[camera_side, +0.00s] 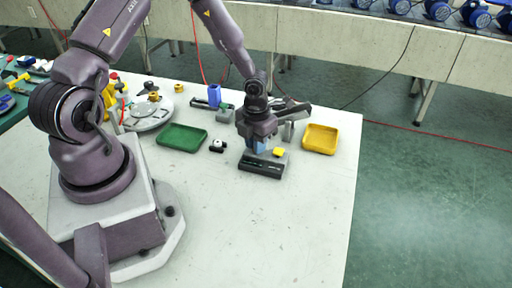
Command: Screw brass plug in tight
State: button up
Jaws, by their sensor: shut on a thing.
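My gripper (259,140) points down over a grey and black fixture (262,168) near the middle of the table. Its jaws are shut on a small part at the top of a blue body (260,147) in the fixture. I take this part to be the brass plug, but the gripper hides it. I cannot tell how deep it sits or whether it is straight. A small yellow piece (279,152) shows on the fixture's right side, just beside the gripper.
A green tray (182,137) lies left of the fixture and a yellow tray (320,139) right of it. A small black and white part (217,146) stands close to its left. A blue cylinder (214,96) and a grey disc (150,114) are behind. The front table is clear.

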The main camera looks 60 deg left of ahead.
jog(key=m, duration=0.3)
jog(key=shift+d, duration=0.15)
jog(key=shift+m, duration=1)
jog(key=m, duration=0.5)
jog(key=o, duration=0.6)
jog(key=shift+r, duration=2.25)
